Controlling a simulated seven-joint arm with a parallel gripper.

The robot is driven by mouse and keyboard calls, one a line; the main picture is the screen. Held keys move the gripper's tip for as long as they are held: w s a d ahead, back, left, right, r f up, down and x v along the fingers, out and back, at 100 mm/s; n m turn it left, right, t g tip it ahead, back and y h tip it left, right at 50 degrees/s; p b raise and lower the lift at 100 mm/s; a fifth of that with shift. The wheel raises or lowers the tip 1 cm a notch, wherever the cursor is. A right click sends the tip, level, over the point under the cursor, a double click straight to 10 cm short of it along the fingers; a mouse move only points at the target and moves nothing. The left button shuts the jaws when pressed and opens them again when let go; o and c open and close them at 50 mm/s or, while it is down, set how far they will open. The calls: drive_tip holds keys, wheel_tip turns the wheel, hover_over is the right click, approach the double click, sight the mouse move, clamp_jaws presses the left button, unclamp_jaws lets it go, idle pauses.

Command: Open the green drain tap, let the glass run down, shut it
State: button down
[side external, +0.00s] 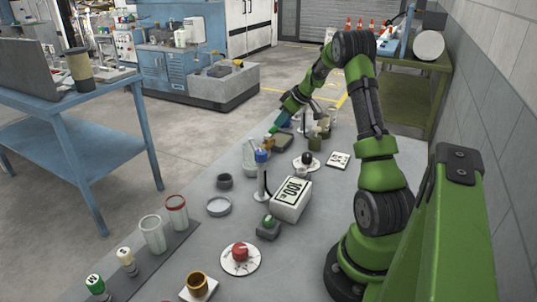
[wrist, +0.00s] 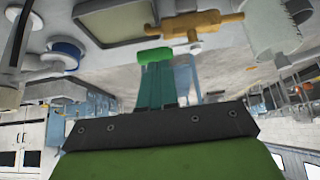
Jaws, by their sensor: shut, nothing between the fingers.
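The green drain tap handle (wrist: 155,55) shows in the wrist view as a rounded green bar beside a brass-coloured tap body (wrist: 205,24). My gripper (wrist: 160,66) is shut and empty, its teal fingertips right at the handle; I cannot tell whether they touch it. A clear ribbed glass (wrist: 270,32) stands at the upper right of the wrist view; its liquid level is not readable. In the side view my gripper (side external: 278,124) is low over the far part of the bench, by the small brass tap (side external: 268,143). The fingers and handle are too small there to separate.
A blue-capped post (side external: 262,157) and a white block marked 100 (side external: 291,199) stand nearer the camera than my gripper. Jars (side external: 153,235), knobs and a red dial (side external: 240,252) occupy the near bench.

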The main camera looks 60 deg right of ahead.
sight(274, 128)
drive_tip(key=shift+x, duration=1.15)
drive_tip(key=shift+w+d, duration=0.2)
drive_tip(key=shift+w, duration=0.6)
drive_tip(key=shift+n+y, duration=0.5)
drive_tip(key=shift+n, duration=0.3)
drive_tip(key=w, duration=0.1)
drive_tip(key=w+a, duration=0.1)
drive_tip(key=w, duration=0.2)
drive_tip(key=shift+w+a, duration=0.4)
drive_tip(key=shift+s, duration=0.1)
